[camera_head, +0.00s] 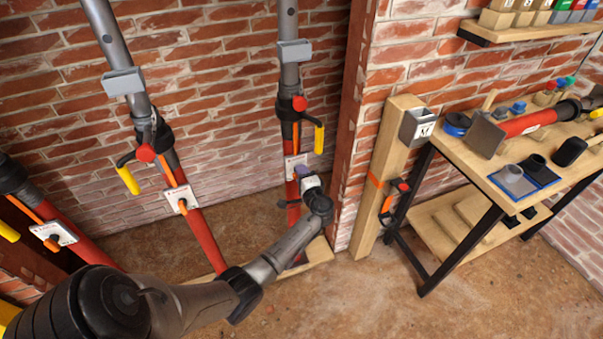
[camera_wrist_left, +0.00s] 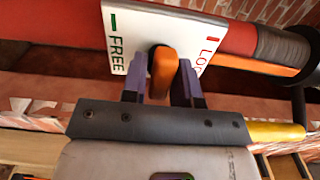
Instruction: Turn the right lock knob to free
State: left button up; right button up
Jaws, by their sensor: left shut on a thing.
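The right lock knob (camera_wrist_left: 163,70) is orange and stands on a white plate (camera_wrist_left: 135,42) marked FREE in green on the left and LOCK in red on the right in the left wrist view. My left gripper (camera_wrist_left: 160,84) is shut on the knob, one finger on each side. The knob looks roughly upright in that view, between the two marks. In the head view the white plate (camera_head: 294,163) is on the right red prop (camera_head: 293,205), and my left gripper (camera_head: 302,178) reaches it from below right, largely hiding the knob. My right gripper is not in view.
Two other red props (camera_head: 200,235) with white plates stand to the left. A yellow-handled lever (camera_head: 319,139) is above the gripper on the right prop. A wooden post (camera_head: 375,190) and a workbench (camera_head: 470,155) with tools stand to the right.

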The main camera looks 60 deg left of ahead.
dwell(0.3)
pick_arm(q)
jog(key=o, duration=0.8)
jog(key=shift+c, duration=0.2)
jog(key=s+d+p, duration=0.2)
jog(key=d, duration=1.1)
jog(key=shift+s+d, duration=0.2)
jog(key=shift+d, duration=0.15)
